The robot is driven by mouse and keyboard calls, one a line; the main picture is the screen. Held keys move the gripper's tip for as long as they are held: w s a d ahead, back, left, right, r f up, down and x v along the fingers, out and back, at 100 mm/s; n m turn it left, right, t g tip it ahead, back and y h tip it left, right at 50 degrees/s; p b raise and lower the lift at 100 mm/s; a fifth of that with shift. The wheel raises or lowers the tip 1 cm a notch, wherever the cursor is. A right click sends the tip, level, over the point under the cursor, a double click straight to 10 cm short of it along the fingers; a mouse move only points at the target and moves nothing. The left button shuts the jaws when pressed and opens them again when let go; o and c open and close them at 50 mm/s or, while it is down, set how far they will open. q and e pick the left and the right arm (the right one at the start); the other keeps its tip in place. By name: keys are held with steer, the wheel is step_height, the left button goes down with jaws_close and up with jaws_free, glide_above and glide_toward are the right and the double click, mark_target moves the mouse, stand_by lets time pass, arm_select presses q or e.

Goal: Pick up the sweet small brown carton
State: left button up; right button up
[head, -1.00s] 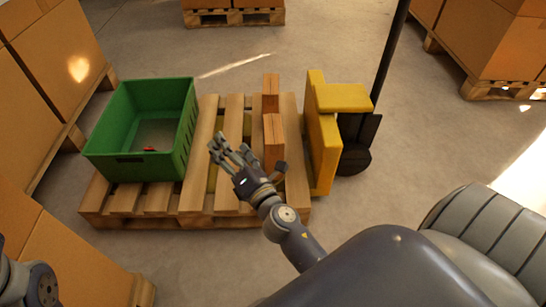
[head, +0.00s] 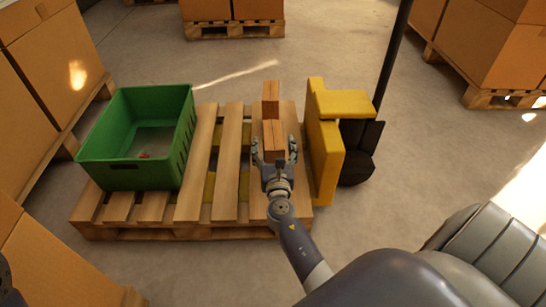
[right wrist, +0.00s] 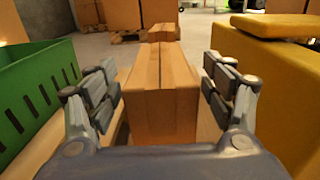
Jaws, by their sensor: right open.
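Two small brown cartons stand on the wooden pallet (head: 232,190), one behind the other. The nearer carton (head: 274,137) is in front of the farther carton (head: 270,97). My right gripper (head: 275,150) is open, with its fingers on either side of the nearer carton. In the right wrist view the nearer carton (right wrist: 162,95) stands upright between the spread fingers, with a visible gap on each side. The farther carton (right wrist: 162,32) shows just behind it. I cannot tell which carton is the sweet one. My left gripper is not in view.
A green crate (head: 184,140) with a small red thing inside stands on the pallet's left. A yellow block-like part (head: 325,150) of a pallet truck stands close to the right of the cartons. Large stacked boxes (head: 50,75) line the left side.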

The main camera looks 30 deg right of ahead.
mark_target(273, 134)
steer(key=x, duration=0.4)
steer(key=shift+b, duration=0.4)
jaws_close()
steer(key=shift+r, duration=0.25)
